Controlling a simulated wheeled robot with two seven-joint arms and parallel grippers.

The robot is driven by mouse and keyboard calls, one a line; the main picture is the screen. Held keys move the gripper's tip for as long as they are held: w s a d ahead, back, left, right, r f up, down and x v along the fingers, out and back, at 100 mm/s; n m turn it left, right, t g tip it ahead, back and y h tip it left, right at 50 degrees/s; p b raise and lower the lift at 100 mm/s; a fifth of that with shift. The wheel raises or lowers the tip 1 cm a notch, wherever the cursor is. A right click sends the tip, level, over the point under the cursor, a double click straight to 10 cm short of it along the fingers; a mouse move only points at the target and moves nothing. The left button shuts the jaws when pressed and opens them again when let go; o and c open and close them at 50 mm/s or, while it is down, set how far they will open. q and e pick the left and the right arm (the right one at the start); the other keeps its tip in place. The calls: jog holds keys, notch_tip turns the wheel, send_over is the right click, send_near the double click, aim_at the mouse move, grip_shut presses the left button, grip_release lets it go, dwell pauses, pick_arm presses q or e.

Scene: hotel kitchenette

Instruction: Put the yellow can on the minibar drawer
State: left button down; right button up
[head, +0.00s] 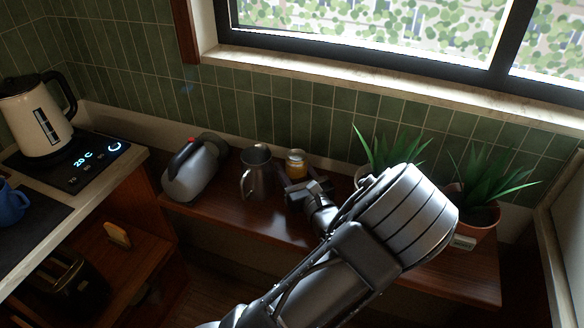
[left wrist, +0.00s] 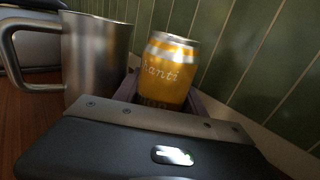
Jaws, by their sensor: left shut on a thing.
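The yellow can (head: 296,163) stands upright at the back of the dark wooden counter, near the green tiled wall. In the left wrist view the can (left wrist: 168,72) has a silver top and white lettering, and its lower part is hidden by the gripper. My left gripper (head: 297,180) reaches it from the front and is shut on it, one finger on each side. I cannot make out the minibar drawer. My right gripper is not in view.
A metal mug (head: 257,172) stands close to the left of the can; it also shows in the left wrist view (left wrist: 97,50). Potted plants (head: 480,215) stand at the right. A cream kettle (head: 36,115) is at far left.

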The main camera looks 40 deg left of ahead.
pick_arm(q)
jog(key=c, duration=0.9)
grip_release()
jog(key=shift+f, duration=0.1)
jog(key=shift+c, duration=0.2)
jog(key=shift+r, duration=0.2)
jog(key=v, duration=1.2)
